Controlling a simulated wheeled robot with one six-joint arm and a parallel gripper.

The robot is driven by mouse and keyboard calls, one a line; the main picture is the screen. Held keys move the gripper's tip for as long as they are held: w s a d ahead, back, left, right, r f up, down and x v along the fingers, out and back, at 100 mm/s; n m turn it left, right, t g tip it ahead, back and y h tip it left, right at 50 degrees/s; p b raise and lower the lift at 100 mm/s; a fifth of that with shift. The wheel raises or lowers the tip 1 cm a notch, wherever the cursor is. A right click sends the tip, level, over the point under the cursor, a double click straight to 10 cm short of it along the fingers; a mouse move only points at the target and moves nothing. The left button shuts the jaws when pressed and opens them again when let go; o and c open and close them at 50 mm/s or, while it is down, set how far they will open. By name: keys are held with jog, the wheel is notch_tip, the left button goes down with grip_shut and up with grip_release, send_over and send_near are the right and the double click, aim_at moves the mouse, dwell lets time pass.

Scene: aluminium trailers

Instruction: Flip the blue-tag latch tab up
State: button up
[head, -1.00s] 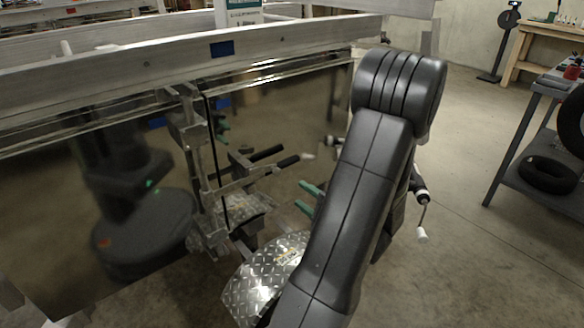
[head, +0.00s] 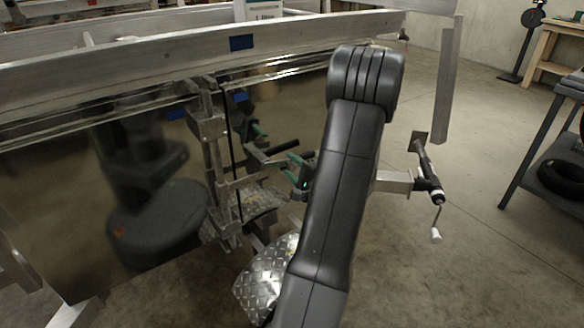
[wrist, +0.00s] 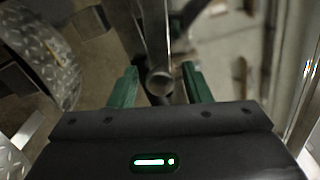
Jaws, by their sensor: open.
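I cannot clearly make out the latch tab. My gripper (head: 296,170) shows its green fingers in front of the panel, right of the upright, partly hidden by my arm. In the wrist view my gripper (wrist: 160,86) is open, its green fingers apart.
The shiny panel (head: 70,200) mirrors my own body and gripper. A diamond-plate fender (head: 265,280) lies low by my arm. A jack with a crank (head: 430,175) stands at right. A grey shelf with a tyre (head: 562,180) is at far right. Open concrete floor lies between.

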jog(key=shift+w+a, duration=0.1)
jog(key=shift+w, duration=0.05)
jog(key=shift+c, duration=0.4)
grip_shut()
